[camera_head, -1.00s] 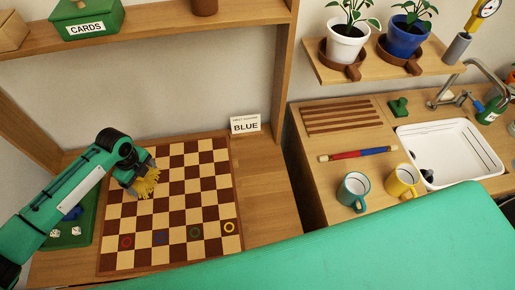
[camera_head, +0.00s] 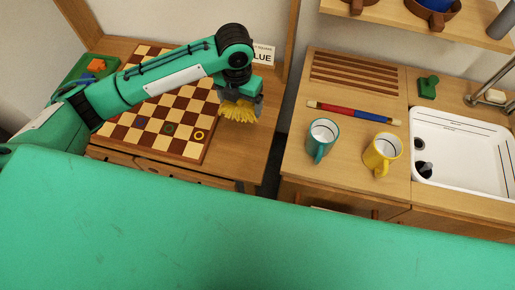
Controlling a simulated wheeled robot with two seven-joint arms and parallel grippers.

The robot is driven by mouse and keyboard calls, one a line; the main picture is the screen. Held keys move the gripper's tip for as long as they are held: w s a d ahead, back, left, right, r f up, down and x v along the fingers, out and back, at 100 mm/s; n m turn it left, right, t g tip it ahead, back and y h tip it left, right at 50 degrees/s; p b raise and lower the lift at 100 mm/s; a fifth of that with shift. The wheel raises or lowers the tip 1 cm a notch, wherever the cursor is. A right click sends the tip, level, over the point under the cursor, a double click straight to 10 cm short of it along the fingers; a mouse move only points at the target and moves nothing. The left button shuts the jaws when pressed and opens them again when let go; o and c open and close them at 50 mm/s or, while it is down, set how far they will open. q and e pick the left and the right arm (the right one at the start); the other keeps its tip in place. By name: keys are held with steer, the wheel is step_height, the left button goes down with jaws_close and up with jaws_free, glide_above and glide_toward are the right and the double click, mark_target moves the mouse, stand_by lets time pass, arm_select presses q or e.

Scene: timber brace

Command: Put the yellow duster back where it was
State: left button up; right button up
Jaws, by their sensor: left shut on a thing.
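The yellow duster (camera_head: 238,112) hangs with its bristly yellow end down under my left gripper (camera_head: 240,96), which is shut on it. The gripper is over the right edge of the chessboard and the bare wood beside it. Whether the duster touches the table I cannot tell. My left arm crosses the board from the left and hides part of it. My right gripper is not in view.
The chessboard (camera_head: 155,140) has coloured rings on its near squares. A card (camera_head: 263,54) stands behind the gripper. A teal mug (camera_head: 321,140), a yellow mug (camera_head: 382,153), a red and blue rod (camera_head: 353,112) and a white sink (camera_head: 462,150) are to the right.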

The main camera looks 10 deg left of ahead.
arm_select(q)
glide_above(244, 144)
step_height(244, 144, down, 15)
steer(key=shift+w+r+p, duration=0.1)
steer(key=shift+p, duration=0.2)
steer(key=shift+f, duration=2.45)
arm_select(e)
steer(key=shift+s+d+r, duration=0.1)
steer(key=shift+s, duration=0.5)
arm_select(q)
steer(key=o, duration=0.7)
steer(key=shift+f, duration=0.15)
steer(key=shift+o, duration=1.2)
step_height(244, 144, up, 12)
steer(key=shift+r, duration=0.2)
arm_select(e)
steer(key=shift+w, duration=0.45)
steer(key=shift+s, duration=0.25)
